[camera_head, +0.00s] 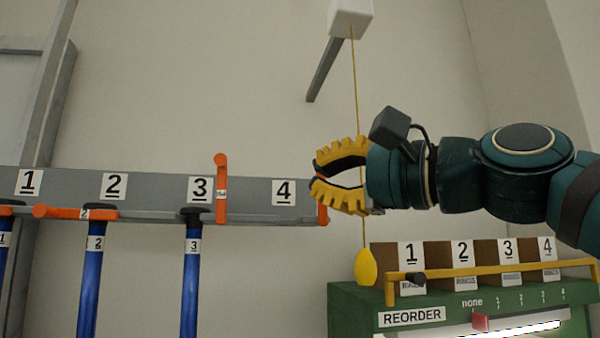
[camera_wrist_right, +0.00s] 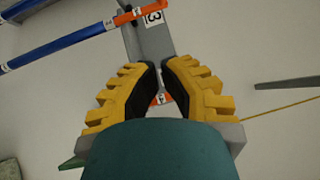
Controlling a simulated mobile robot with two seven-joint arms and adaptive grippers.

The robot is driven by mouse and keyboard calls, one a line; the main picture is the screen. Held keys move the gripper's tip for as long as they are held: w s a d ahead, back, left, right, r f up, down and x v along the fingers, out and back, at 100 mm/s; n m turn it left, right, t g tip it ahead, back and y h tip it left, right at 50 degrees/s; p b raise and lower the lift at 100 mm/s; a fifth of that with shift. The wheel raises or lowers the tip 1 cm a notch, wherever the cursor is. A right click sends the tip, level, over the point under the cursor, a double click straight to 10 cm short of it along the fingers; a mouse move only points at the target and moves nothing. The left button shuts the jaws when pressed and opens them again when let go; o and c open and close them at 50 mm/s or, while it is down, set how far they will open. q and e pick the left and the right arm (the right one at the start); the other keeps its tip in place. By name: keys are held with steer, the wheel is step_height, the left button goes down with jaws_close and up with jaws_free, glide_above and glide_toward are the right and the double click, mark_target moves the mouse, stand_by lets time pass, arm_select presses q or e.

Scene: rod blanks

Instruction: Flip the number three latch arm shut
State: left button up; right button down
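The number three latch arm (camera_head: 221,175) is orange and stands upright on the grey rail (camera_head: 250,190), just right of the 3 plate (camera_head: 201,189). The blue number three rod (camera_head: 191,280) hangs to its lower left. My right gripper (camera_head: 316,175), with yellow ribbed fingers, is well right of the latch arm, in front of the rail's right end. Its fingers are part open with nothing between the tips. The wrist view also shows a gap between them (camera_wrist_right: 160,66). My left gripper is out of view.
The number two latch arm (camera_head: 75,213) lies level. Another orange arm (camera_head: 322,208) at the rail's right end is partly hidden by my gripper. A yellow cord with a yellow pull (camera_head: 366,267) hangs close by. A green reorder box (camera_head: 350,305) stands lower right.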

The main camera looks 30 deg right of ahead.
mark_target(220, 189)
steer(key=s+a+p+x, duration=0.1)
steer(key=a+p+x, duration=0.1)
steer(key=x, duration=0.9)
steer(key=shift+a+p, duration=0.25)
steer(key=shift+p, duration=0.25)
steer(key=shift+r, duration=0.1)
steer(key=shift+d, duration=0.1)
